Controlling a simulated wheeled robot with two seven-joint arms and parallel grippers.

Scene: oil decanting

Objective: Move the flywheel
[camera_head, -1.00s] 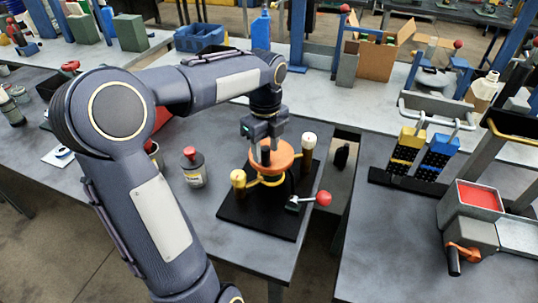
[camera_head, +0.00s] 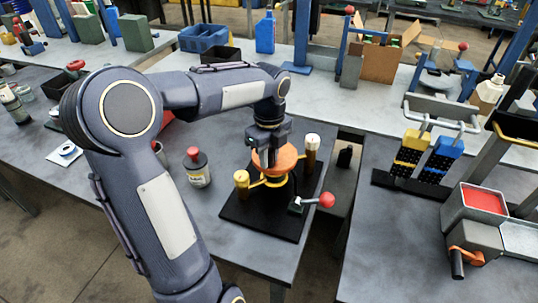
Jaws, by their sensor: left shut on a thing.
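An orange round flywheel (camera_head: 288,158) sits on top of a yellow fixture (camera_head: 276,183) on a black base plate (camera_head: 246,214). I cannot tell whether the flywheel is lifted off the fixture. My right gripper is not in view.
A dark bottle with a red cap (camera_head: 197,168) stands left of the base plate. A gap separates this table from the right one, which holds a yellow-and-blue rack (camera_head: 428,155) and a grey box with red contents (camera_head: 482,199). A blue bottle (camera_head: 265,33) stands behind.

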